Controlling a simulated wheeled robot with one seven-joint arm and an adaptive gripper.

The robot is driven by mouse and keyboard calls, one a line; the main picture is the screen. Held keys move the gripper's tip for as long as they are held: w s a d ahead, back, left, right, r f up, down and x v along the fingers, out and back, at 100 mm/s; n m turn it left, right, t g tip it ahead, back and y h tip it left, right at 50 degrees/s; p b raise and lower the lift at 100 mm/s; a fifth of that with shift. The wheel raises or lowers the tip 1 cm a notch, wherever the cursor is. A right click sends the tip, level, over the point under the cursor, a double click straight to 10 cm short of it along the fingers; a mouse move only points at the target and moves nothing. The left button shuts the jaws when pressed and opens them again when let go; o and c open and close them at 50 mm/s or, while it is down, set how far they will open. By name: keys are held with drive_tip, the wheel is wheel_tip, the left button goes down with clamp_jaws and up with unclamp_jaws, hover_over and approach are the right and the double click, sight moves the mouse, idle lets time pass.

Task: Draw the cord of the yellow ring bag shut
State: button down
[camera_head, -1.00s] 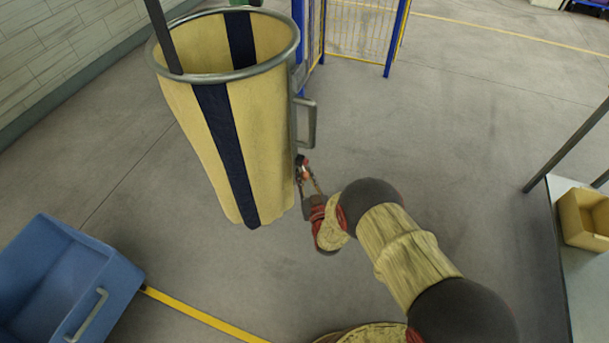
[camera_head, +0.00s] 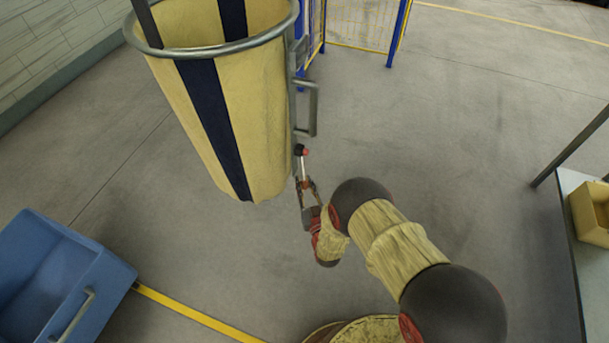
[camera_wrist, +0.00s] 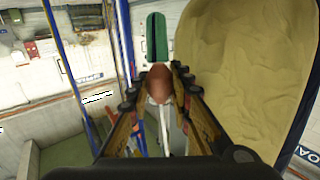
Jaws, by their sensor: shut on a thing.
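The yellow bag (camera_head: 262,120) with dark blue stripes hangs from a grey metal ring (camera_head: 290,30) at the upper left of the head view. Its mouth is wide open. It also fills the right of the wrist view (camera_wrist: 240,60). My gripper (camera_head: 303,178) is beside the bag's lower right side, below the grey handle (camera_head: 313,108). In the wrist view my gripper (camera_wrist: 160,90) is shut on a reddish-brown ball (camera_wrist: 159,82), which looks like the cord's end knob. A thin pale strand (camera_wrist: 164,130) shows by the ball. A small red and dark piece (camera_head: 301,150) sits just above the fingertips.
A blue bin (camera_head: 60,280) stands at the lower left. A dark post (camera_head: 148,25) rises at the ring's left. A blue and yellow fence (camera_head: 360,30) is behind. A table with a tan box (camera_head: 590,212) is at the right. The middle floor is clear.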

drive_tip(key=shift+s+f, duration=0.15)
drive_tip(key=shift+f, duration=0.2)
drive_tip(key=c, duration=2)
unclamp_jaws()
drive_tip(key=o, duration=0.4)
drive_tip(key=shift+r, duration=0.1)
drive_tip(key=v, duration=1.1)
drive_tip(key=shift+s+d+r, duration=0.1)
drive_tip(key=shift+s+d, duration=0.1)
drive_tip(key=shift+s, duration=0.15)
